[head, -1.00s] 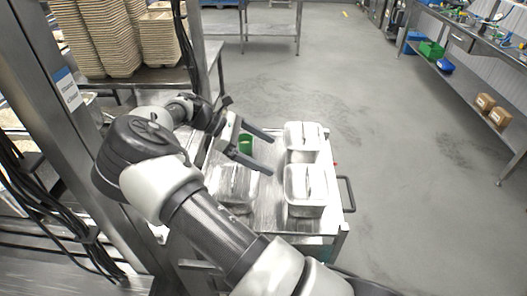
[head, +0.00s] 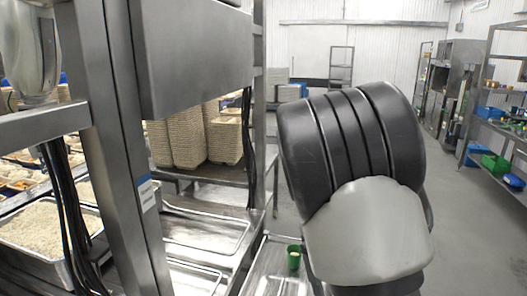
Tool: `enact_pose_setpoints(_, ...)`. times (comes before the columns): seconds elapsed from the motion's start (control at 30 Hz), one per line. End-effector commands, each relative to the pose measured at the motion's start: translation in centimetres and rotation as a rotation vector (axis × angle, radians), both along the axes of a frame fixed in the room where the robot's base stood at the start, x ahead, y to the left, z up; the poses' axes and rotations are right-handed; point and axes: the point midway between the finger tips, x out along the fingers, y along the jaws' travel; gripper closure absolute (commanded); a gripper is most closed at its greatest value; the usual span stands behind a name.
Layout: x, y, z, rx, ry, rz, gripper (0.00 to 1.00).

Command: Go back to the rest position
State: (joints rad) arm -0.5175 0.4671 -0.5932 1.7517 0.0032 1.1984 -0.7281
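My arm is folded up close to the camera in the head view, as large black and light grey links that fill the right of centre. My gripper is not in view; I cannot tell where its fingers are or whether they hold anything. A green cup (head: 294,257) stands on the steel cart top (head: 262,275), just left of my arm. The rest of the cart is hidden behind my arm or below the frame.
A steel frame post (head: 122,150) stands close on the left. A tray of rice (head: 45,230) lies at lower left. Stacked tan containers (head: 200,135) stand on a shelf behind. Shelving with green bins (head: 496,163) lines the right; the floor (head: 455,220) between is clear.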

Motion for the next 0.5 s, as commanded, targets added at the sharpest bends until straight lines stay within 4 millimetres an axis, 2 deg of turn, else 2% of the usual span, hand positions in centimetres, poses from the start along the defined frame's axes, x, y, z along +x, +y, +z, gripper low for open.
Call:
enact_pose_setpoints(0.03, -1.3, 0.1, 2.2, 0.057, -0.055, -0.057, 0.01)
enact_pose_setpoints(0.3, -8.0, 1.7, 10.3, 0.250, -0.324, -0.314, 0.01)
enact_pose_setpoints(0.5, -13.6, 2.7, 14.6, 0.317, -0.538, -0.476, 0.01)
